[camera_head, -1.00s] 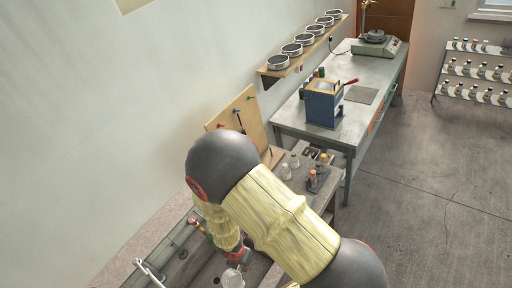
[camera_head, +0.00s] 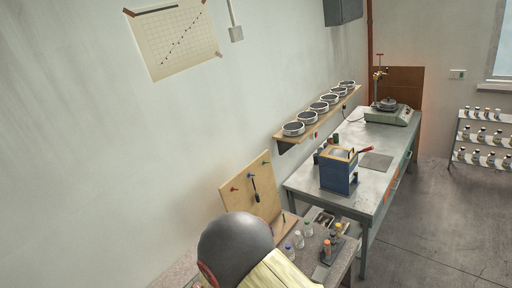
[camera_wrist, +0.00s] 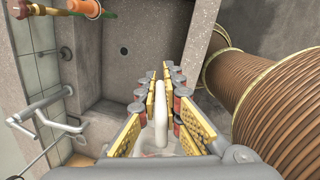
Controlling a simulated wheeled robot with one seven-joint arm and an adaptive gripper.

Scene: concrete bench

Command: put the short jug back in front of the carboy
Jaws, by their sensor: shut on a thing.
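In the wrist view my gripper (camera_wrist: 165,80) is shut on a pale, whitish upright part, which looks like the handle of the short jug (camera_wrist: 161,115). The jug's body is mostly hidden by the finger pads and the gripper's housing at the bottom of the picture. The gripper is over a grey concrete basin. In the head view only my upper arm shows, at the bottom edge; my gripper and the jug are out of that picture. I cannot make out the carboy in either view.
The basin has a round drain (camera_wrist: 124,52) and a metal tap (camera_wrist: 40,120) at its left. Small bottles (camera_head: 299,240) stand on the bench by a wooden tool board (camera_head: 250,190). A metal table (camera_head: 357,176) holds a blue box (camera_head: 339,171) beyond.

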